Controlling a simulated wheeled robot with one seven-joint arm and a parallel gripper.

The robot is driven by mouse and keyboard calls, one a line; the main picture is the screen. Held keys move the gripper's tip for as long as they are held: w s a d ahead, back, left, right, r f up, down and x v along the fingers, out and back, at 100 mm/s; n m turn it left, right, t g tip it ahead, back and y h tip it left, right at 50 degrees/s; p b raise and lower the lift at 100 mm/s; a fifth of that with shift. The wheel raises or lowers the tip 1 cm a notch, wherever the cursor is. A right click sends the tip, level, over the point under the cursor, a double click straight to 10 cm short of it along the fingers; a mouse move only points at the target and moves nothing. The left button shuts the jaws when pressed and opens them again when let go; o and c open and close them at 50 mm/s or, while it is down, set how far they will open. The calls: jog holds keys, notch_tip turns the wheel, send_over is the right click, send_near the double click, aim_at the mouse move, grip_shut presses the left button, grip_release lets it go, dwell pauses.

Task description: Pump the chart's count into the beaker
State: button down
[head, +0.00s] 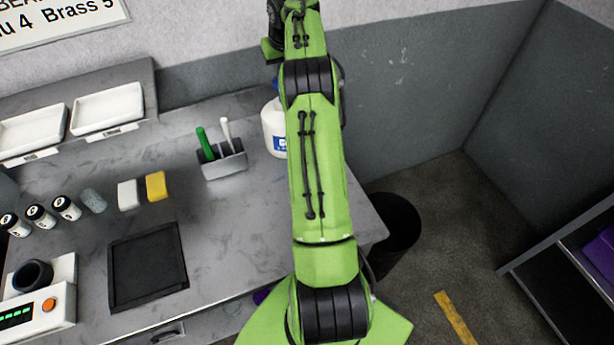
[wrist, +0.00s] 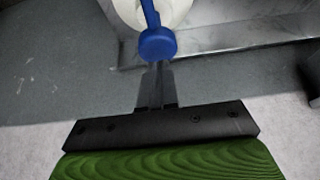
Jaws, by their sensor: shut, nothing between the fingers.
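The white pump bottle (head: 274,128) with a blue label stands at the back of the bench, partly hidden by my arm in the head view. In the wrist view its white body (wrist: 180,12) is at the top, with the blue pump head (wrist: 157,43) in front of it. My gripper (wrist: 156,70) is shut and empty, its fingertips right at the pump head; I cannot tell whether they touch. The chart (head: 60,18) on the wall is cut off; "u 4" and "Brass 5" can be read. I see no beaker in either view.
A holder (head: 224,163) with green and white handles stands left of the bottle. A dark mat (head: 148,268), small labelled jars (head: 66,208) and white trays (head: 108,108) are further left. A black bin (head: 402,222) stands on the floor beside the bench.

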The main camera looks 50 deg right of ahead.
jog(key=shift+f, duration=0.1)
jog(key=shift+f+b, duration=1.55)
jog(key=shift+f, duration=0.6)
notch_tip(320, 180, up, 5)
jog(key=p, duration=0.5)
jog(key=shift+f, duration=0.25)
jog(key=shift+f, duration=0.1)
